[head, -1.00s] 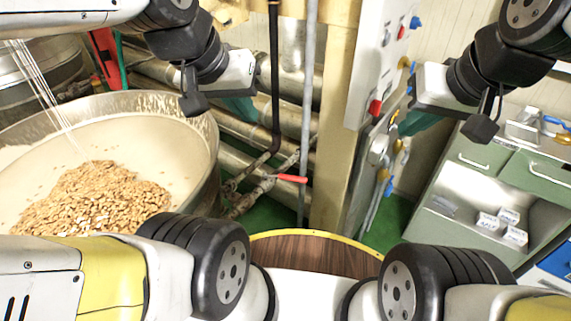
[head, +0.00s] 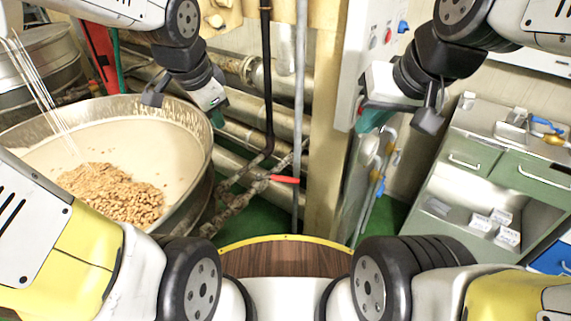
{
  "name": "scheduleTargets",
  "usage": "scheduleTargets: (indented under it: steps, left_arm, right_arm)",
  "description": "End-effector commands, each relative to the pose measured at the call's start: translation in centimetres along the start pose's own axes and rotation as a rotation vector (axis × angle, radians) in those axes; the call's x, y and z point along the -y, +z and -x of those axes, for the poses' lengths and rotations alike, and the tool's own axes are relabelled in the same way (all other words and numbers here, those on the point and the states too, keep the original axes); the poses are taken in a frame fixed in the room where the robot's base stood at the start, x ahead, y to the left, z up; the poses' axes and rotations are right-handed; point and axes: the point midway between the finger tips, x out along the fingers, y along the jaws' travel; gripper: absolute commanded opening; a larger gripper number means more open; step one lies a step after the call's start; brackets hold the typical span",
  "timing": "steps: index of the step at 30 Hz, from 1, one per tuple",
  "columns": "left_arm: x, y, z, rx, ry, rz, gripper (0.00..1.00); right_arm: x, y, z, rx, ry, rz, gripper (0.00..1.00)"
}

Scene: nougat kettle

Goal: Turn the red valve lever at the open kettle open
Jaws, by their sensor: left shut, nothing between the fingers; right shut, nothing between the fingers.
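The red valve lever (head: 284,179) sticks out to the right from the piping beside the open kettle (head: 196,133), at the middle of the head view. The kettle holds pale cream and a heap of brown nuts. My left gripper (head: 217,114) is over the kettle's right rim, above and left of the lever, apart from it. It is shut and empty, with its teal fingertips partly showing. My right gripper (head: 371,121) is in front of the control panel, above and right of the lever. It is shut and empty.
Pipes (head: 243,137) run behind the kettle, with a black vertical pipe (head: 267,80) and a grey pole (head: 300,100) near the lever. A control panel (head: 366,45) stands right of the beige post. A green cabinet (head: 478,170) stands at the right. Green floor shows below the lever.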

Motion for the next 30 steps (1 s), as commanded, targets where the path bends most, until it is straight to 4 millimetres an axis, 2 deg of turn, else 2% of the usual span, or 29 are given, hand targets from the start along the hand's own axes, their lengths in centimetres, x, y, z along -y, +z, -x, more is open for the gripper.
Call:
scheduleTargets:
  steps: [5,11,14,18,21,25,30]
  left_arm:
    - [1.1,-2.2,-5.5,0.057,0.015,-0.456,0.00]
    - [0.5,-5.3,-14.2,0.079,0.075,-1.155,0.00]
    - [-1.1,-6.6,-18.9,0.057,0.119,-1.510,0.00]
    - [-4.2,-7.7,-25.0,-0.011,0.180,-1.965,0.00]
    - [-6.5,-7.9,-28.3,-0.072,0.209,-2.213,0.00]
    - [-8.5,-7.9,-30.7,-0.134,0.229,-2.411,0.00]
    - [-9.4,-7.8,-32.1,-0.160,0.234,-2.486,0.00]
  right_arm:
    - [0.0,0.0,0.0,0.000,0.000,0.000,0.00]
    - [0.0,0.0,0.0,0.000,0.000,0.000,0.00]
    - [0.0,0.0,0.0,0.000,0.000,0.000,0.00]
    - [0.0,0.0,0.0,0.000,0.000,0.000,0.00]
    - [0.0,0.0,0.0,0.000,0.000,0.000,0.00]
    - [0.0,0.0,0.0,0.000,0.000,0.000,0.00]
    - [0.0,0.0,0.0,0.000,0.000,0.000,0.00]
